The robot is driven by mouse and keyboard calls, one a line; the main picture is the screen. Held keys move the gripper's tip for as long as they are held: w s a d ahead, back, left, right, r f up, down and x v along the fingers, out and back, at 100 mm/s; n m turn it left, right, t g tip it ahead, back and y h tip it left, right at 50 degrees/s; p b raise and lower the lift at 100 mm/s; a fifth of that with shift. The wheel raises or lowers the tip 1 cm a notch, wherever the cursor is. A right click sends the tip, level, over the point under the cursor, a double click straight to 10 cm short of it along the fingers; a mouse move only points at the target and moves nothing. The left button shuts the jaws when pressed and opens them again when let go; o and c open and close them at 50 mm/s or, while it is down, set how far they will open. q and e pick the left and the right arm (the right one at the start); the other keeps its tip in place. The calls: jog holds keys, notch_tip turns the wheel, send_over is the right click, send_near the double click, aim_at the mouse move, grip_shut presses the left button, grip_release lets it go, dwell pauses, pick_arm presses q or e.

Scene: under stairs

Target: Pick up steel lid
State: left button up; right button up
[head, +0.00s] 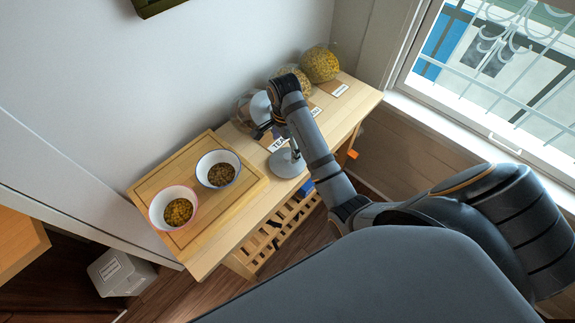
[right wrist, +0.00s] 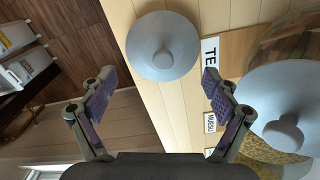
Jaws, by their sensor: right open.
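A round grey steel lid (head: 287,163) with a central knob lies on the wooden table near its front edge. In the right wrist view this lid (right wrist: 162,45) is just beyond and between my fingertips, with no contact visible. A second similar lid (head: 260,105) sits on a glass jar behind my gripper; it also shows at the right of the wrist view (right wrist: 285,120). My right gripper (head: 270,131) is open and empty above the table, its fingers (right wrist: 160,80) spread wide. My left gripper is out of view.
A wooden tray (head: 147,191) holds two bowls (head: 173,207) (head: 218,169) of dry food at the table's left. Jars with yellowish contents (head: 320,64) stand along the wall beside labels (head: 340,90). A white bin (head: 120,272) stands on the floor at left.

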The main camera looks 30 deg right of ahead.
aim_at(287, 157)
pick_arm(q)
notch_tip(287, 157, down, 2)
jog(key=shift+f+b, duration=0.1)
jog(key=shift+b, duration=0.25)
pick_arm(e)
notch_tip(287, 157, down, 2)
jog(key=shift+w+f, duration=0.1)
jog(key=shift+w, duration=0.05)
jog(key=f+b, duration=0.4)
jog(key=shift+d+f, duration=0.2)
jog(key=shift+d, duration=0.15)
jog(key=shift+w+f+b, duration=0.15)
jog(key=shift+f+b, duration=0.15)
jog(key=shift+f, duration=0.05)
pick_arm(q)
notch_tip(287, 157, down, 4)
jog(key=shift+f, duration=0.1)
pick_arm(e)
jog(key=shift+r, duration=0.1)
jog(key=c, duration=0.4)
grip_shut()
